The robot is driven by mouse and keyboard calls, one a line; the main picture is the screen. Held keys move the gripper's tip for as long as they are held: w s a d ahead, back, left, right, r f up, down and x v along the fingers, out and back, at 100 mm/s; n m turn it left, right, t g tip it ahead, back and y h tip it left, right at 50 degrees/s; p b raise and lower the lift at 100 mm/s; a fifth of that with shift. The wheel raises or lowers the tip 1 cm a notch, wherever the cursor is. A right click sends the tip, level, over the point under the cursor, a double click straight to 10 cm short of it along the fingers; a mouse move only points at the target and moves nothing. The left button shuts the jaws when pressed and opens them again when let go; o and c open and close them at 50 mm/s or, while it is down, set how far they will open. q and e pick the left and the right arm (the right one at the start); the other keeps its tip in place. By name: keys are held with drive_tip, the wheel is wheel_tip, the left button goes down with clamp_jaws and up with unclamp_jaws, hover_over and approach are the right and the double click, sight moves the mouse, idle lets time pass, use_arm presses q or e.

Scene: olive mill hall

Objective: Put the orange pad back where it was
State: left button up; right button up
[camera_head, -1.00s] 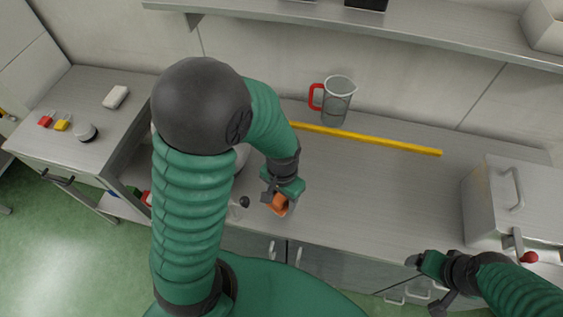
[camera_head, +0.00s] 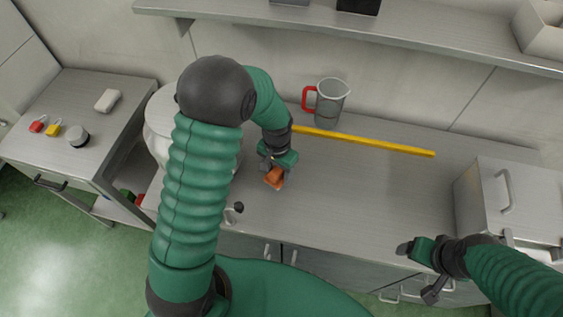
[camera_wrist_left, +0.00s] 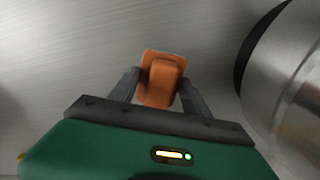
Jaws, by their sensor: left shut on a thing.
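The orange pad (camera_head: 274,178) is held in my left gripper (camera_head: 270,168), over the metal counter near its front left part. In the left wrist view the orange pad (camera_wrist_left: 161,77) sits between the two dark fingers of my left gripper (camera_wrist_left: 160,90), which are shut on its raised middle part. I cannot tell whether the pad touches the counter. My right gripper (camera_head: 418,262) is near the counter's front edge at the right, away from the pad; its fingers are too small to read.
A yellow bar (camera_head: 365,142) lies across the counter (camera_head: 330,190), with a red-handled jug (camera_head: 327,103) behind it. A pale round vessel (camera_head: 160,125) stands left of my left gripper, partly behind my arm. A metal box (camera_head: 505,195) stands at right. The counter's middle is clear.

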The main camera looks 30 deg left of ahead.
use_arm(q)
drive_tip(key=w, duration=0.2)
drive_tip(key=w+a, duration=0.1)
drive_tip(key=w, duration=0.1)
drive_tip(key=shift+w+a+f+p, duration=0.1)
drive_tip(key=shift+w+f+p, duration=0.1)
drive_tip(key=shift+w+p, duration=0.15)
wheel_tip(320, 180, down, 3)
drive_tip(key=shift+f+p, duration=0.1)
drive_tip(key=shift+p, duration=0.4)
drive_tip(key=shift+f, duration=0.2)
drive_tip(key=o, duration=1.3)
wheel_tip(320, 180, up, 12)
drive_tip(key=b, duration=0.1)
drive_tip(key=shift+b, duration=0.35)
drive_tip(key=shift+w, duration=0.1)
